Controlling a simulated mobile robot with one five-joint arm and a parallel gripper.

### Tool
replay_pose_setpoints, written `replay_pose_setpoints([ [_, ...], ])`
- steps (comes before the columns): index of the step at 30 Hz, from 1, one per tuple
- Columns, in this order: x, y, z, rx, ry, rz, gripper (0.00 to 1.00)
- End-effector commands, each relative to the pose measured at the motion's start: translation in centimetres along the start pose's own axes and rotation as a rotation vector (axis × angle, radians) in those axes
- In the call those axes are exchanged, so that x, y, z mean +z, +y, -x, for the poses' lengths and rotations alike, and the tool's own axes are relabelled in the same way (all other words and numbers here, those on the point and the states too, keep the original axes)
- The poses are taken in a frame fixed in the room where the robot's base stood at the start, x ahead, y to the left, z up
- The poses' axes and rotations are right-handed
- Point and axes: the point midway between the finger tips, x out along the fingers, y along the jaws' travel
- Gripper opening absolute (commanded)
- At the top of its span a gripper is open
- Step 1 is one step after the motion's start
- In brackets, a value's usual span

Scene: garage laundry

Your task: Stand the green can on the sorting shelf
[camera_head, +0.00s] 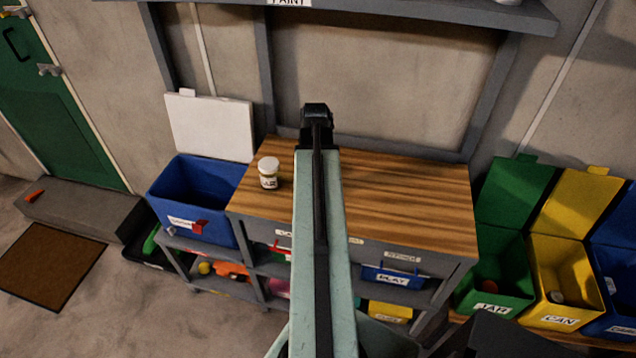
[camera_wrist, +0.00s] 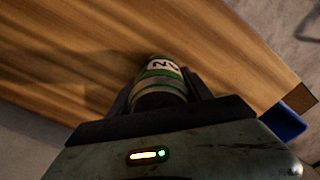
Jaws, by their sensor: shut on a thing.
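The green can (camera_wrist: 160,72) has a white label band with dark lettering and shows in the wrist view. My gripper (camera_wrist: 162,92) is shut on it, with a dark finger on each side. The wooden bench top (camera_wrist: 60,60) shows behind the can; the gap between them is hard to judge. In the head view my gripper (camera_head: 316,125) is at the far end of my raised arm, above the back of the bench top (camera_head: 410,195), and the can is hidden. A grey shelf (camera_head: 420,12) with a PAINT label runs above the bench; its upper surface barely shows.
A white-lidded jar (camera_head: 268,173) stands on the bench's left part. A blue bin (camera_head: 195,200) with a raised white lid is left of it. Green (camera_head: 495,265) and yellow (camera_head: 560,275) bins stand right. Labelled compartments lie below the bench top, whose right part is clear.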

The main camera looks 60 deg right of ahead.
Motion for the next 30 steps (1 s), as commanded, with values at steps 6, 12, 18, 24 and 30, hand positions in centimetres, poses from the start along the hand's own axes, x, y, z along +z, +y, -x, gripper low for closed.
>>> replay_pose_setpoints([
  [6, 0.1, 0.1, 0.0, 0.000, 0.000, -0.002, 0.21],
  [12, 0.1, 0.2, -0.3, 0.000, 0.000, -0.003, 0.75],
  [18, 0.1, 0.2, -0.3, 0.000, 0.000, -0.004, 0.80],
  [24, 0.1, 0.3, 0.1, 0.000, 0.000, -0.004, 0.80],
  [30, 0.1, 0.3, 2.4, 0.000, 0.000, -0.005, 0.80],
])
